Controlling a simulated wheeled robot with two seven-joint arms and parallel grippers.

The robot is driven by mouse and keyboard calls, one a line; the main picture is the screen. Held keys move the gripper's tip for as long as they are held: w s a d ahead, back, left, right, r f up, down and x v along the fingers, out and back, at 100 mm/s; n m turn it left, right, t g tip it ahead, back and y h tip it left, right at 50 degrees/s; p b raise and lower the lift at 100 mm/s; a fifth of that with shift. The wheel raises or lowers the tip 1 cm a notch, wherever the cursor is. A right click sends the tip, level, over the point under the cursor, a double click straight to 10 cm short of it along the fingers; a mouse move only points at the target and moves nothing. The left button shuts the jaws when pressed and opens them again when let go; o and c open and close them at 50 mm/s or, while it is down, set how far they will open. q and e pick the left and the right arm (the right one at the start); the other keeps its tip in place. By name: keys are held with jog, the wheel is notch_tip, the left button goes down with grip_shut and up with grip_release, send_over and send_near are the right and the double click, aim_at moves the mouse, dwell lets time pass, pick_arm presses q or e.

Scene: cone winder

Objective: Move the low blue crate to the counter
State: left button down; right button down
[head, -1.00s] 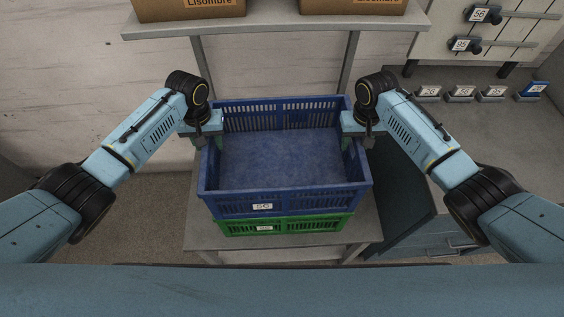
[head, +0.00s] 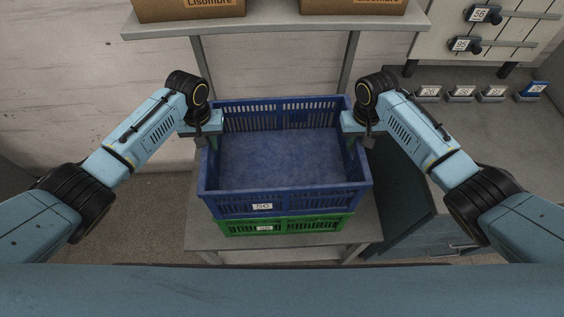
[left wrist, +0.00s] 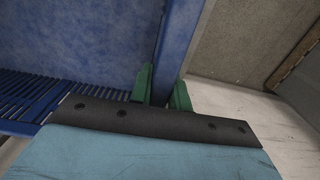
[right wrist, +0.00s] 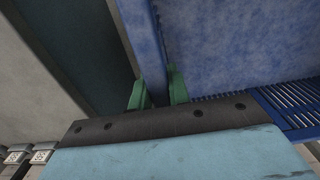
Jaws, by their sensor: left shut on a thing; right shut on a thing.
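The low blue crate (head: 320,200) is empty and sits level on top of a green crate (head: 305,224). It has slotted walls and a white label on its front. My left gripper (head: 213,143) is shut on its left side wall, one green finger on each side, as the left wrist view (left wrist: 162,92) shows. My right gripper (head: 352,143) is shut on its right side wall in the same way, seen in the right wrist view (right wrist: 158,92). The counter (head: 505,150) is a grey top at the right. I see no gap between the two crates.
The crates stand on a grey rack shelf (head: 365,232). A higher shelf (head: 275,22) behind holds cardboard boxes (head: 190,8). Small labelled holders (head: 461,93) line the counter's back, below a board with numbered pegs (head: 520,30). The counter's near part looks clear.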

pick_arm(q)
jog(key=shift+r, duration=0.2)
pick_arm(e)
jog(key=shift+r, duration=0.15)
